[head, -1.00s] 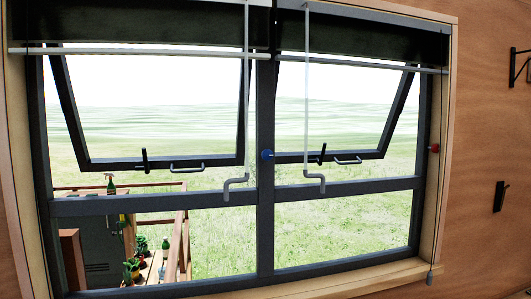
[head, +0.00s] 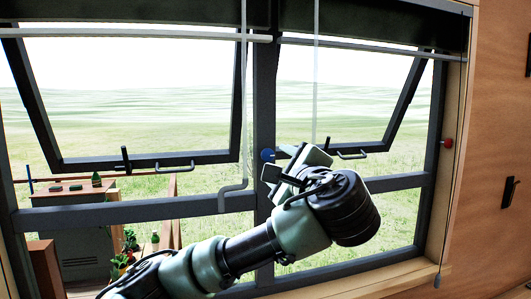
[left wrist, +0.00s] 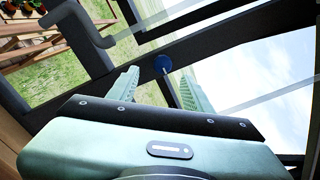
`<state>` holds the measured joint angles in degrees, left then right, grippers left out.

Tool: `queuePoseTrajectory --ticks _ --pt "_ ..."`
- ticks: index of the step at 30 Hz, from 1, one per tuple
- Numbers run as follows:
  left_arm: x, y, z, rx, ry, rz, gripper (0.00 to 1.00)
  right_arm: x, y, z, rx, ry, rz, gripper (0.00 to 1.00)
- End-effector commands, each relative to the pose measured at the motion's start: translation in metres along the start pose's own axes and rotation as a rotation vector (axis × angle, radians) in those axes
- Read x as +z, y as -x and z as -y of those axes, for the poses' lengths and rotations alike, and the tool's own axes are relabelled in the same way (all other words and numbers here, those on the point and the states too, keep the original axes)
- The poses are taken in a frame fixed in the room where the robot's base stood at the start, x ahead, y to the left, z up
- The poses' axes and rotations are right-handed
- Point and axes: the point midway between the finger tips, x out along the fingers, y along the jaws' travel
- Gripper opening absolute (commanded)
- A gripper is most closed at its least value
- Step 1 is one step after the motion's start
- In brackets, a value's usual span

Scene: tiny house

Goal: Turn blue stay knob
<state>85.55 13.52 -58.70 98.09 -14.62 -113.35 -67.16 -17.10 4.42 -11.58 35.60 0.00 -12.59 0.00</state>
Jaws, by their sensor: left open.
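The blue stay knob (head: 268,155) is a small round knob on the dark centre post of the window. It also shows in the left wrist view (left wrist: 163,63), in line with the gap between my fingers. My left gripper (head: 279,163) is open, just right of and close to the knob in the head view. Its two green fingers (left wrist: 158,82) stand apart on either side of the knob's line, with nothing held. I cannot tell whether a finger touches the knob. My right gripper is not in view.
Two tilted-open window panes flank the centre post. A grey crank handle (head: 235,193) hangs left of the post. A red knob (head: 448,143) is on the right frame. A dark wall handle (head: 510,191) is farther right.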

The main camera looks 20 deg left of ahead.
Motion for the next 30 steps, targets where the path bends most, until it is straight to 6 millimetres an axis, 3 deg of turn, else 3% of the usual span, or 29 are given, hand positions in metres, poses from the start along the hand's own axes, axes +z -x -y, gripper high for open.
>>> queuePoseTrajectory --ticks 15,26,30 --pt "0.005 -0.069 0.004 0.000 -0.004 0.007 0.50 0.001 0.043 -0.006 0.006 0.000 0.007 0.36" --pt "0.003 -0.076 0.002 -0.002 -0.001 0.005 0.50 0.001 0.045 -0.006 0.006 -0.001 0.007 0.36" --pt "0.003 -0.076 0.002 -0.003 -0.001 0.005 0.17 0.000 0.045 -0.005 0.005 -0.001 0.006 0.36"
